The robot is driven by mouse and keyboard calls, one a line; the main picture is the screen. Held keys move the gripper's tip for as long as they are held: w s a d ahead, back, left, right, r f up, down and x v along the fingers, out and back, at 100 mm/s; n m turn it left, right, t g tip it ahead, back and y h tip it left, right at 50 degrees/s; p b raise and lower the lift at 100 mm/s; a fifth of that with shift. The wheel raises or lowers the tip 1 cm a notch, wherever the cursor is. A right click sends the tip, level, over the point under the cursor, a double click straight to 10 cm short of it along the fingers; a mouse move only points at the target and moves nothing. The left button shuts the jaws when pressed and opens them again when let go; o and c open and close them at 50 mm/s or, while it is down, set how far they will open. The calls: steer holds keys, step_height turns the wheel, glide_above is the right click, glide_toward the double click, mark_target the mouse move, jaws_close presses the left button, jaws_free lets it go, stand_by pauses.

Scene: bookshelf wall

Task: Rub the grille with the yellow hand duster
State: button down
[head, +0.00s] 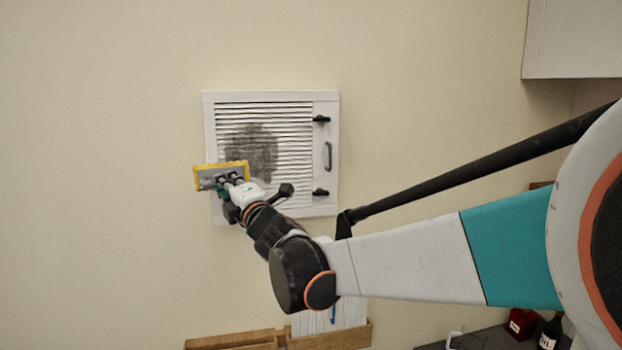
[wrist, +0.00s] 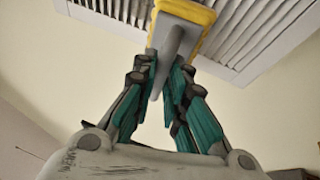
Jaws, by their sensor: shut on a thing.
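The white slatted grille (head: 298,154) is set in the wall, with a dark smudge on its left-middle slats. It also shows at the top of the wrist view (wrist: 249,38). The yellow hand duster (head: 207,167) has a grey back and a yellow edge and is in front of the grille's lower left corner, partly past its left edge. My gripper (head: 228,180) is shut on the duster's grey handle (wrist: 169,62), seen between the teal fingers in the wrist view (wrist: 167,90). Whether the duster touches the slats cannot be told.
Below are a wooden holder (head: 330,340) with papers and a dark counter with a red box (head: 522,323) and a bottle (head: 551,332). The wall at left is clear.

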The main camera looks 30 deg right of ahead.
mark_target(226, 169)
steer(key=shift+w+d+b, duration=0.25)
steer(key=shift+w+b, duration=0.05)
steer(key=shift+w, duration=0.45)
stand_by(0.5)
steer(key=s+d, duration=0.2)
steer(key=d, duration=0.5)
steer(key=shift+s, duration=0.2)
stand_by(0.4)
steer(key=shift+d, duration=0.2)
